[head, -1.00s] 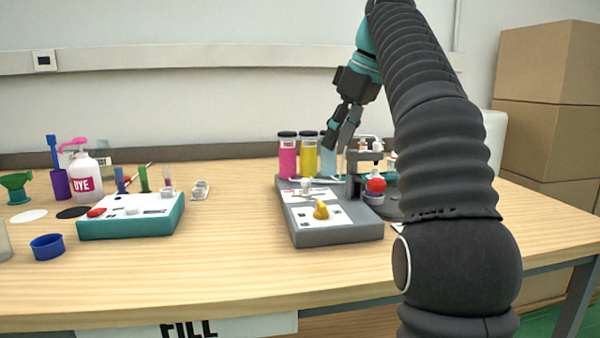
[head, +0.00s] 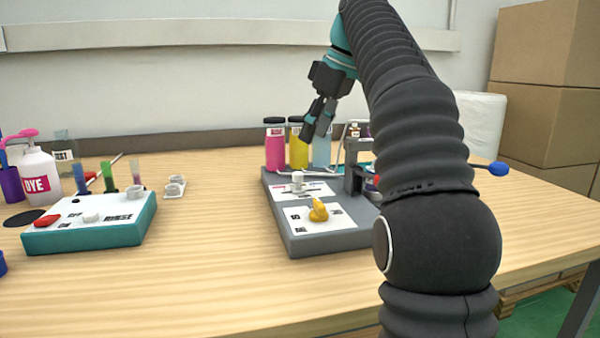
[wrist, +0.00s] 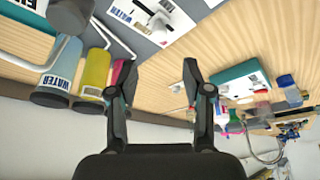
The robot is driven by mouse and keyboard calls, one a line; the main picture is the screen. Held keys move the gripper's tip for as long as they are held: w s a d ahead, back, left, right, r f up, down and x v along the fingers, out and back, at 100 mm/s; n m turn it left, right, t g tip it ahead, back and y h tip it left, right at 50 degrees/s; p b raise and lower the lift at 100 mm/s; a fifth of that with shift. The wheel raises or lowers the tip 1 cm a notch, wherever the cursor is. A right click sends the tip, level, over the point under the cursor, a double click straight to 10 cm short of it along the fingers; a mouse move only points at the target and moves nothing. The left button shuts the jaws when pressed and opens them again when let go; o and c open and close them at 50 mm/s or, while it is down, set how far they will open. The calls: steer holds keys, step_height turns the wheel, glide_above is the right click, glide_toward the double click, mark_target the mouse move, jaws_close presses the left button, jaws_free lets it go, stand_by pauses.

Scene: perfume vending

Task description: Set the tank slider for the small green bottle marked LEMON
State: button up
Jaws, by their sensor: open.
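The grey filling machine (head: 330,243) stands on the table with a pale slider knob (head: 297,180) on its rear white panel and a yellow knob (head: 319,211) in front. Pink (head: 275,151), yellow (head: 298,153) and light blue (head: 321,152) tanks stand behind it. My gripper (head: 313,135) is open and empty, pointing down in front of the light blue tank, above and behind the slider. In the wrist view my open gripper (wrist: 155,77) has nothing between its fingers; the light blue tank (wrist: 64,70) reads WATER. I cannot make out a green LEMON bottle.
A teal and white panel box (head: 92,222), a DYE pump bottle (head: 37,172) and small tubes stand at the left. My arm hides the machine's right side. A blue-ended object (head: 499,169) sticks out at right. The front table is clear.

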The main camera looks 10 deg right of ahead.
mark_target(300, 173)
steer(key=b+x, duration=0.3)
steer(key=x, duration=0.7)
jaws_close()
